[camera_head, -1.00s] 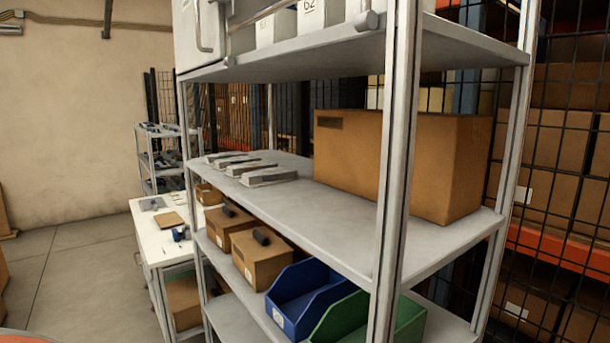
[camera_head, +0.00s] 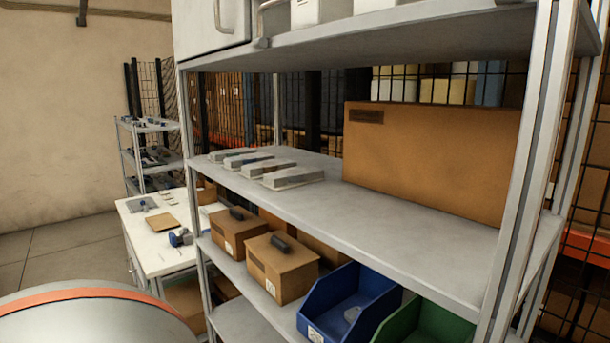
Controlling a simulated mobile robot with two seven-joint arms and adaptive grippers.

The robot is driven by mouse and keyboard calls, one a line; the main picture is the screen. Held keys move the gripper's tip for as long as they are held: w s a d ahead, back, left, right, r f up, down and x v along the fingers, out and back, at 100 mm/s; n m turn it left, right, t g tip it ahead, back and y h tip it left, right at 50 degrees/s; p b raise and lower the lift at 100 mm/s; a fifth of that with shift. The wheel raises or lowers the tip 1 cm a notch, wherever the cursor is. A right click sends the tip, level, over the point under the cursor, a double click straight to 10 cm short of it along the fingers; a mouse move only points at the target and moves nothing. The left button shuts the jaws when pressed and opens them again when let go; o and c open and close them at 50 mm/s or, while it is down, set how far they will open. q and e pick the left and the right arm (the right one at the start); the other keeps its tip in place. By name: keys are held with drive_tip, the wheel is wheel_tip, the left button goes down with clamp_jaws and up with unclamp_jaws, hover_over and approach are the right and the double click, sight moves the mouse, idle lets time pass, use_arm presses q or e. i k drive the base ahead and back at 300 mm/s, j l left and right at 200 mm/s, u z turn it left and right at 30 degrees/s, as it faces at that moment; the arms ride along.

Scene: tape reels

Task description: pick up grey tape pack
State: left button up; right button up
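Several flat grey packs lie side by side in a row on the middle shelf (camera_head: 410,221) of the metal rack, near its left end. The nearest grey pack (camera_head: 293,178) is at the right of the row, and another grey pack (camera_head: 267,168) lies just left of it. I take these for the tape packs, but their labels are too small to read. Neither of my grippers is in view. Nothing touches the packs except the shelf.
A large cardboard box (camera_head: 435,160) stands right of the packs. Below are small brown boxes (camera_head: 282,265), a blue bin (camera_head: 345,305) and a green bin (camera_head: 425,325). A rack post (camera_head: 522,180) stands at the right front. A white table (camera_head: 160,235) is at the left.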

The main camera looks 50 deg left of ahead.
sight(288, 178)
drive_tip(key=j+z, duration=0.1)
drive_tip(key=j, duration=0.2)
drive_tip(key=k+j+z, duration=0.15)
drive_tip(key=j, duration=0.15)
drive_tip(key=k+j+z, duration=0.1)
drive_tip(key=j, duration=0.2)
drive_tip(key=k+j, duration=0.15)
drive_tip(key=j, duration=0.25)
drive_tip(key=k+j+z, duration=0.1)
drive_tip(key=j, duration=0.25)
drive_tip(key=k+j, duration=0.15)
drive_tip(key=j, duration=0.25)
drive_tip(key=k+j, duration=0.15)
drive_tip(key=j, duration=0.2)
drive_tip(key=k+j+z, duration=0.1)
drive_tip(key=j, duration=0.25)
drive_tip(key=k, duration=0.05)
